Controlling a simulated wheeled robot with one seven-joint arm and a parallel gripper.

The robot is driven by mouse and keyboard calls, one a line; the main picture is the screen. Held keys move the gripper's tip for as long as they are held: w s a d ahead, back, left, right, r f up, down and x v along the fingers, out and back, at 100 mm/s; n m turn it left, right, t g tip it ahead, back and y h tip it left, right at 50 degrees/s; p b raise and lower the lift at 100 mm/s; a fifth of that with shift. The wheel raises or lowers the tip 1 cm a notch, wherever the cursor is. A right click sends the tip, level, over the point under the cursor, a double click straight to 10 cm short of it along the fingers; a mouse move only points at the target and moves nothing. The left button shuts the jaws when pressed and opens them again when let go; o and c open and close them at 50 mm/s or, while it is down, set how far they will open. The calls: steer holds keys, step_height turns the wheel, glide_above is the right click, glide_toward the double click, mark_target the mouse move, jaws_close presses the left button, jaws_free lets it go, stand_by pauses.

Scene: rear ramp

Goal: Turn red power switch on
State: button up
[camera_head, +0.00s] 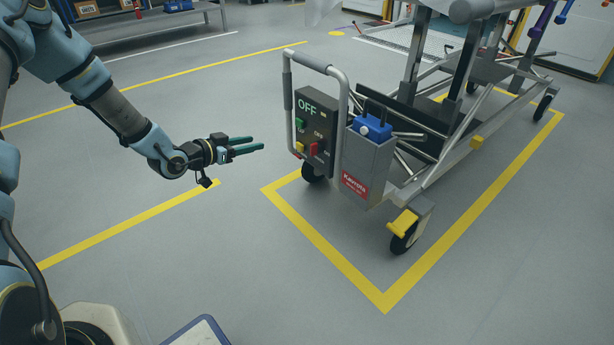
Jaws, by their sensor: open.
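The red power switch (314,150) sits low on the dark control panel (325,112) at the end of a wheeled metal cart. The panel shows the word OFF in pale letters at its top. A green button (300,123) and a small red and yellow part (298,148) are to the left of the switch. My gripper (263,147) is open and empty, with two green fingers pointing right toward the panel. In the picture it is left of the switch and apart from it. The exact depth gap is hard to tell.
A bent grey handle (288,85) rises around the panel's left side and top. A grey box (367,165) with a blue part (372,128) is right of the panel. Cart wheels (403,240) stand inside yellow floor lines (330,252). The floor left of the cart is clear.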

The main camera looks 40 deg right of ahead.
mark_target(311, 150)
steer(key=s+d+f+m+g+h+b, duration=0.1)
steer(key=s+d+f+g+h+b, duration=0.1)
steer(key=s+d+f+h+b, duration=0.35)
steer(key=shift+y, duration=0.95)
steer(key=d+b, duration=0.1)
steer(key=d, duration=0.2)
steer(key=d+f, duration=0.1)
steer(key=d, duration=0.2)
steer(key=s+d+b, duration=0.1)
steer(key=d, duration=0.3)
steer(key=shift+f+b, duration=0.3)
jaws_close()
